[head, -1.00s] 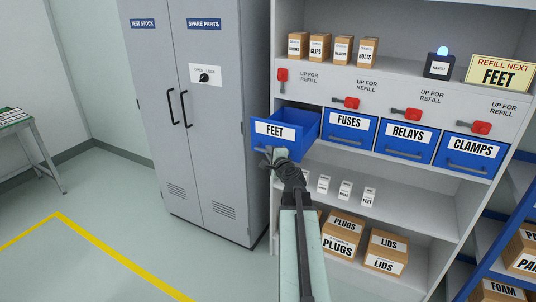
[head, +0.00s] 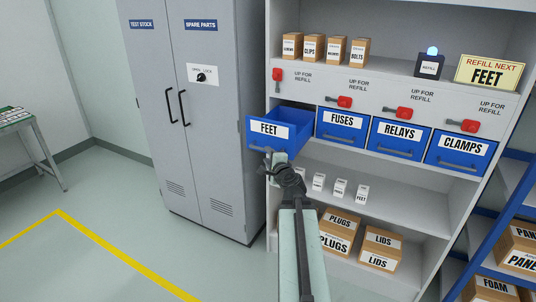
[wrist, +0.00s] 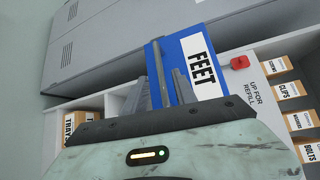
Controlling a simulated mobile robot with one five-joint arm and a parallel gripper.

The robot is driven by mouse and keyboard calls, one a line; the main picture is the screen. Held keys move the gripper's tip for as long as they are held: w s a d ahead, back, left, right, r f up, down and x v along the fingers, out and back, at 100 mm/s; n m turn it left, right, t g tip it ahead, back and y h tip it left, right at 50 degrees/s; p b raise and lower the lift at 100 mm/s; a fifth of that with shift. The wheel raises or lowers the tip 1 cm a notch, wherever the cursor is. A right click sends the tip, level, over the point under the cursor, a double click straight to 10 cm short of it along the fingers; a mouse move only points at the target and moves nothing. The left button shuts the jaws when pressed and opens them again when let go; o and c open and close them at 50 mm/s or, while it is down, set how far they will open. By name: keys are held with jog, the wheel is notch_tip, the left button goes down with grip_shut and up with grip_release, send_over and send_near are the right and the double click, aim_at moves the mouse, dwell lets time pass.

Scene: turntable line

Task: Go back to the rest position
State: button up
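My gripper (head: 272,163) is just below the front of the FEET drawer (head: 268,131) in the head view. The drawer is blue and stands pulled out from the shelf, while its neighbours are shut. In the wrist view the two fingers of my gripper (wrist: 162,84) stand apart, with the blue FEET front (wrist: 198,62) beyond them. The drawer's grey handle (wrist: 158,68) shows in line with the gap between the fingers. I see nothing held. Whether the fingers touch the handle is hard to tell.
The FUSES (head: 342,124), RELAYS (head: 398,135) and CLAMPS (head: 461,150) drawers are shut. A grey cabinet (head: 215,120) stands close on the left. The shelf below holds small white boxes (head: 340,188), with PLUGS and LIDS cartons (head: 381,246) lower. Floor at left is clear.

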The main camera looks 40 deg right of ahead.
jog(key=shift+s, duration=0.5)
